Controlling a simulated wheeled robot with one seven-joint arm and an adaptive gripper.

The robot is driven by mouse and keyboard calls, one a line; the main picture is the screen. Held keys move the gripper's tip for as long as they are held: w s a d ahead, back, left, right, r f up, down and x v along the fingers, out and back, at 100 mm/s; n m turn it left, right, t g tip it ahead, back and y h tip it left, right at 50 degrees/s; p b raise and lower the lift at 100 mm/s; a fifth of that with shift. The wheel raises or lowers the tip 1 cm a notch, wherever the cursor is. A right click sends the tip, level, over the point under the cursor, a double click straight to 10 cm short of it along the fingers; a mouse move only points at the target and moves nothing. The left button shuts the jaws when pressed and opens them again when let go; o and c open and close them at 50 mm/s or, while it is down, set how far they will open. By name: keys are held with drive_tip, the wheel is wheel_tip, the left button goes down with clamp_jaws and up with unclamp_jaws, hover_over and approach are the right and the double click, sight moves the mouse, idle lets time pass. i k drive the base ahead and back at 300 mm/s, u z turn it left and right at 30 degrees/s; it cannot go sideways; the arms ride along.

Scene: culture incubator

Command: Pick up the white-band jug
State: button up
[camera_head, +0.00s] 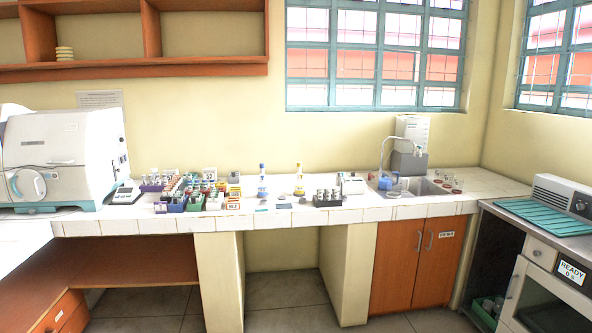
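I cannot make out for certain a jug with a white band. A small bluish vessel (385,182) stands on the counter at the left edge of the sink; its band, if any, is too small to tell. Two slim bottles stand upright at the back of the counter's middle, a blue-and-white one (262,181) and a yellow-topped one (299,181). Small whitish and green items (490,308) sit low in the dark open bay at the lower right, too small to identify. My gripper is not in view.
A tiled counter (400,211) runs along the wall with several colored tube racks (190,192). A large white machine (62,155) fills its left end. A sink (425,187) and water dispenser (410,145) are right. An incubator (545,290) stands lower right. The visible floor (285,298) is clear.

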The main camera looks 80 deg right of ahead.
sight(394, 186)
drive_tip(key=z, duration=0.8)
drive_tip(key=k, duration=1.05)
drive_tip(key=z, duration=1.45)
drive_tip(key=i, duration=0.75)
drive_tip(key=z, duration=1.3)
drive_tip(key=i, duration=2.3)
drive_tip(key=z, duration=0.05)
